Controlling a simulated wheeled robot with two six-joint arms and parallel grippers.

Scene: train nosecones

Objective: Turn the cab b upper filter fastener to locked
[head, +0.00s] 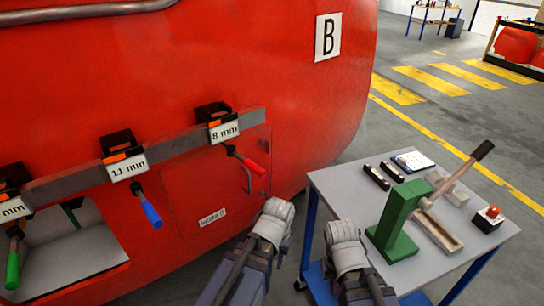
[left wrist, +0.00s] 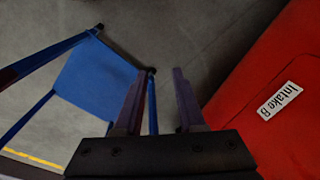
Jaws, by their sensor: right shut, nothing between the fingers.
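The red cab front marked B (head: 328,36) fills the left of the head view. Its intake hatch (head: 205,190) is closed, with a curved handle (head: 247,180) and small dark fasteners on its right edge, the upper one (head: 265,145) too small to read its turn. My left gripper (head: 275,215) is in front of the hatch's lower right, apart from it. In the left wrist view the left gripper (left wrist: 164,72) has its fingers apart with nothing between them; the "Intake B" label (left wrist: 280,101) is to their right. My right gripper (head: 345,237) is shut beside the table's near left edge.
A rail (head: 75,187) on the cab holds red, blue and green-handled tools. A grey-topped table (head: 335,187) at right carries a green lever press (head: 398,220) and a red button box (head: 488,218). Its blue shelf shows in the left wrist view (left wrist: 95,85).

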